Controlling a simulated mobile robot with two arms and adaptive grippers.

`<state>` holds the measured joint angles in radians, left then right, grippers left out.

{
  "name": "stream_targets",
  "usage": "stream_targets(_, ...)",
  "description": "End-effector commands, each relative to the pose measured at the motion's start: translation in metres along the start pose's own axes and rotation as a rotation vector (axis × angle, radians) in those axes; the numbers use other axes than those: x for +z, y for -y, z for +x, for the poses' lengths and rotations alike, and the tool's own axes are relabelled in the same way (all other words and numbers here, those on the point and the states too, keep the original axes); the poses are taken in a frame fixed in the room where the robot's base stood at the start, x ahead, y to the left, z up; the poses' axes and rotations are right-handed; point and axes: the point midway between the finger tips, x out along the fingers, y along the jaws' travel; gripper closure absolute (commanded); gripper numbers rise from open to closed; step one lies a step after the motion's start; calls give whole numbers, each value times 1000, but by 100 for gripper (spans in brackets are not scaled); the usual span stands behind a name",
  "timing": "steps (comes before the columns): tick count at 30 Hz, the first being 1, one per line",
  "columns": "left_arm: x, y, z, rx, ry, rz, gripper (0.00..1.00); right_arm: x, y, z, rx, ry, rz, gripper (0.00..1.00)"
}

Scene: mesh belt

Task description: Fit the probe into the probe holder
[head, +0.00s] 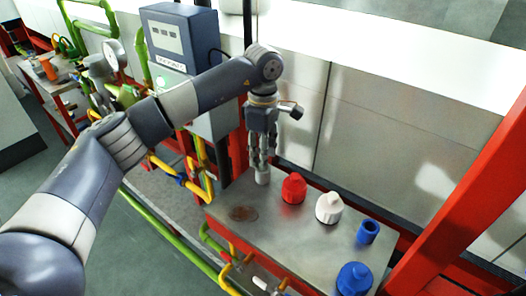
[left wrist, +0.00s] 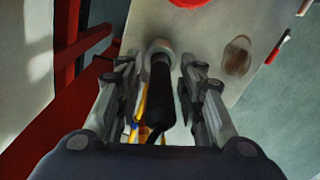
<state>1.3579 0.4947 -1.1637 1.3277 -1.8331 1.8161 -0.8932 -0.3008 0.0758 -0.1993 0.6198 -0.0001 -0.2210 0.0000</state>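A dark, upright cylinder, seemingly the probe, shows in the left wrist view (left wrist: 160,90) between my left fingers, with a pale round end (left wrist: 158,47) at the tabletop. In the head view the fingers mostly hide it; its pale lower part (head: 262,177) stands on the metal table. My left gripper (head: 262,160) points down around it; in the left wrist view the fingers (left wrist: 160,80) are spread, with small gaps on both sides. A short blue hollow cylinder (head: 368,232) stands at the table's right side; I cannot tell whether it is the probe holder.
A red capped piece (head: 293,188), a white one (head: 329,207) and a blue one (head: 354,278) stand on the metal table (head: 285,235). A brown stain (head: 243,214) marks its left part. A red beam (head: 460,190) rises at the right. A grey-blue meter box (head: 180,40) stands behind my arm.

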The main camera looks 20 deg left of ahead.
Motion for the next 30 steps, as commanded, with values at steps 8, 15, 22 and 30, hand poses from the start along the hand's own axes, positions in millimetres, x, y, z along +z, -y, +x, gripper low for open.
stream_targets(8, 0, -1, -24, 5, 0, 0, 65, 2, -5, 6, 6, 2, -3, 46)
stream_targets(15, 0, -1, -78, 6, 1, -1, 65, 3, -5, 18, 6, 1, -4, 46)
stream_targets(22, 0, -1, -114, 2, -1, -1, 65, 3, -5, 21, 6, 1, -4, 46)
stream_targets(30, 0, 0, -124, 0, 0, 1, 65, 3, -4, 21, 5, 0, -3, 46)
